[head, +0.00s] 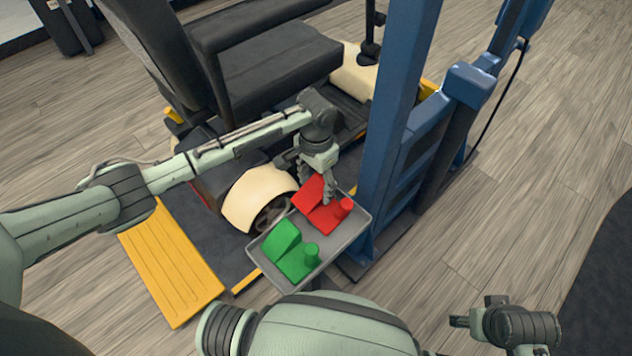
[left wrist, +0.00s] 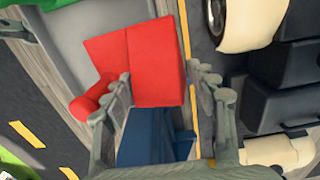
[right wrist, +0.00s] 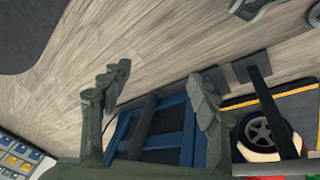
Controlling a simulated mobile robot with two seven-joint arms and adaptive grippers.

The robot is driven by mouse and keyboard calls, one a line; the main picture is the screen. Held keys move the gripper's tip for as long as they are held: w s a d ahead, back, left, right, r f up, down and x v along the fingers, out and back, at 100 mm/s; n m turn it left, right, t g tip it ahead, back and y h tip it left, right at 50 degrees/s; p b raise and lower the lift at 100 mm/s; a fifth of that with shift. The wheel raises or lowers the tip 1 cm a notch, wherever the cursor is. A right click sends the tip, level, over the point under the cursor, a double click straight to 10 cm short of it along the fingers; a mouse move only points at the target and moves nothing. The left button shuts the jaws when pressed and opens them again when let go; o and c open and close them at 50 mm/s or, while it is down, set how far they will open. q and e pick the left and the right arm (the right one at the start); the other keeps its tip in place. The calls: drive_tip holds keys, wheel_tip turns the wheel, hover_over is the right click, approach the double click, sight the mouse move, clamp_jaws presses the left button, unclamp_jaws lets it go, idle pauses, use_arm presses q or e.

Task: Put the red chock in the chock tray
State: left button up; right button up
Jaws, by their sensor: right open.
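The red chock (head: 322,214), a wedge with a round knob, is at the far right end of the grey chock tray (head: 330,245). It also shows in the left wrist view (left wrist: 140,66), overlapping the tray's edge there; exact contact with the tray floor is hidden. My left gripper (head: 315,190) is right at the red chock from above. Its fingers are spread, one overlapping the chock in the wrist view and the other clear of it. My right gripper (head: 470,318) is open and empty, away at the lower right.
A green chock (head: 288,250) lies in the near left half of the tray. A scooter with a black seat (head: 275,75) stands behind the tray. A blue post frame (head: 395,120) rises close on the tray's right. A yellow ramp (head: 172,262) lies left. Floor at right is clear.

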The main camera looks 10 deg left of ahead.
use_arm(q)
drive_tip(key=shift+o, duration=0.5)
drive_tip(key=shift+r, duration=0.1)
use_arm(e)
drive_tip(key=shift+w+a+r, duration=0.15)
use_arm(q)
drive_tip(key=shift+r, duration=0.2)
wheel_tip(320, 180, up, 3)
drive_tip(key=shift+w+f, duration=0.1)
wheel_tip(320, 180, up, 10)
drive_tip(key=p, duration=0.1)
use_arm(e)
drive_tip(key=shift+w+f, duration=0.1)
drive_tip(key=shift+f, duration=1.2)
